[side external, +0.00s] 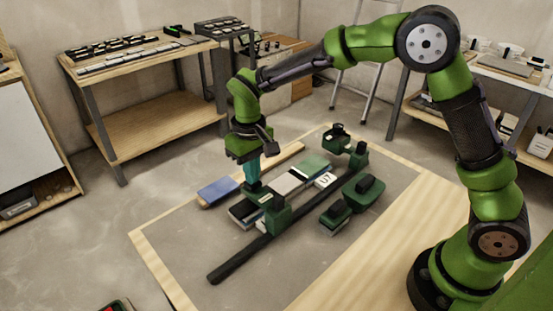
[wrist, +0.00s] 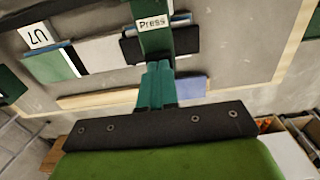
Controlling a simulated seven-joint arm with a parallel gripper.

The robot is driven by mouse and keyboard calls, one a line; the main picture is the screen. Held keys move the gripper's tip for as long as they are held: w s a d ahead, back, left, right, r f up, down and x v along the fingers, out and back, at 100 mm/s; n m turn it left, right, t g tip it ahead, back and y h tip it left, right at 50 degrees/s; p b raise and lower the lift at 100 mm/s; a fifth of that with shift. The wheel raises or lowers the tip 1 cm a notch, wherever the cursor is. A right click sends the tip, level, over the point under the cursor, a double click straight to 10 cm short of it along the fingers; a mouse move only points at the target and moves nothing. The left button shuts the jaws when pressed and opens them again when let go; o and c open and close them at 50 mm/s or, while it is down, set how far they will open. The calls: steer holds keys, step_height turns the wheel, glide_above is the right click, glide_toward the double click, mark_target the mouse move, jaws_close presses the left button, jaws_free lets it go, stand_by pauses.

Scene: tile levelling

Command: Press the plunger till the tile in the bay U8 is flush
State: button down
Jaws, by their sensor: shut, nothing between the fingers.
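My gripper (side external: 251,182) points down with its teal fingers together and empty. It is just behind the dark green press block (side external: 278,212), which stands on a long black rail. In the wrist view the fingertips (wrist: 160,66) overlap the near end of the green block marked "Press" (wrist: 152,24); I cannot tell whether they touch it. A row of tiles, grey (side external: 288,183) and green (side external: 313,164), lies beside the rail. No U8 label is readable. The tile's height under the block is hidden.
A blue block (side external: 217,190) lies left of the gripper, near a wooden strip (side external: 280,159). Green tools with black grips (side external: 362,194) lie right of the rail. The grey board (side external: 180,243) is clear at the front left.

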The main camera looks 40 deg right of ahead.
steer(key=shift+r, duration=3.5)
steer(key=shift+f, duration=0.25)
steer(key=shift+s+f, duration=0.4)
steer(key=shift+s, duration=0.1)
steer(key=s+d+r+m+t+y, duration=0.1)
steer(key=s+d+r+m+t, duration=0.1)
steer(key=s, duration=0.8)
steer(key=s+d+r+m+t+y, duration=0.1)
steer(key=s+d+r+m+t, duration=0.1)
steer(key=s+d+r+t, duration=0.3)
steer(key=s+d+r, duration=0.1)
steer(key=s+d, duration=0.2)
steer(key=s, duration=0.2)
steer(key=shift+d+r, duration=0.15)
steer(key=shift+r, duration=0.05)
